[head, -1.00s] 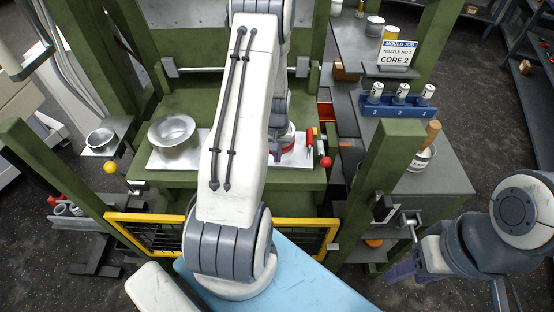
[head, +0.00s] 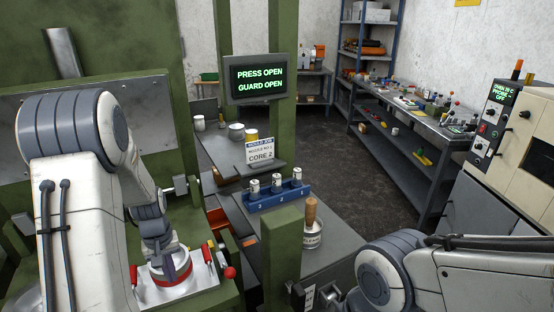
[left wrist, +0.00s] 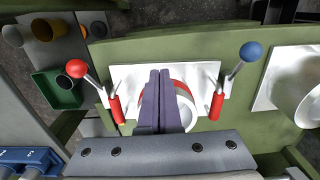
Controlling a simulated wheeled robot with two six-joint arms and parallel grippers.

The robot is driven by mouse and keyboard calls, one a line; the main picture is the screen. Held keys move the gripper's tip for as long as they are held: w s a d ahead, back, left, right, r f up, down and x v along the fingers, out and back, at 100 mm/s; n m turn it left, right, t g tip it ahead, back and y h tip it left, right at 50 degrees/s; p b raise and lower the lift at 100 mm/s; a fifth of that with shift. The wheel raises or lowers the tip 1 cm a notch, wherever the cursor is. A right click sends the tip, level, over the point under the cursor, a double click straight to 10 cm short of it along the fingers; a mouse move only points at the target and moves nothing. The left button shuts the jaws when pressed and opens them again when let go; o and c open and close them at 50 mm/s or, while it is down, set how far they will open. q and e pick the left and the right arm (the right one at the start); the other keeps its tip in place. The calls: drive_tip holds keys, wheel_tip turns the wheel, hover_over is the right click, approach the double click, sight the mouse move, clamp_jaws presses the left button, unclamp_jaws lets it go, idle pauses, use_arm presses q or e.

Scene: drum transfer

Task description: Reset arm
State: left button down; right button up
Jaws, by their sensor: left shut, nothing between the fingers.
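My left gripper (head: 166,264) points down over a white round part with a red band (head: 172,282) on the green press bed. In the left wrist view, its dark fingers (left wrist: 166,84) are together with nothing between them. They cover part of the white round part with a red band (left wrist: 181,97), which sits on a white plate (left wrist: 128,78). I cannot tell whether the fingertips touch it. Much of my left arm fills the left of the head view.
Red-handled levers flank the plate, one with a red ball (left wrist: 76,68), one with a blue ball (left wrist: 251,51). A blue rack (head: 272,195) with three white cylinders stands on the grey bench. A green post (head: 281,262) rises beside it. A screen (head: 259,78) reads PRESS OPEN, GUARD OPEN.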

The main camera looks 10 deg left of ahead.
use_arm(q)
drive_tip(key=s+d+r+m, duration=0.2)
drive_tip(key=d+r+m, duration=0.25)
drive_tip(key=d, duration=0.65)
drive_tip(key=s+d+r+m, duration=0.1)
drive_tip(key=d+r+m, duration=0.3)
drive_tip(key=d, duration=0.6)
drive_tip(key=s+d+r+m, duration=0.2)
drive_tip(key=s+d+m, duration=0.1)
drive_tip(key=s+d, duration=0.2)
drive_tip(key=s+d+r+m+h, duration=0.1)
drive_tip(key=s+d, duration=0.4)
drive_tip(key=s, duration=0.5)
drive_tip(key=shift+s+d+r+m, duration=0.25)
drive_tip(key=shift+r+m, duration=0.6)
drive_tip(key=shift+m, duration=0.4)
drive_tip(key=shift+a, duration=0.15)
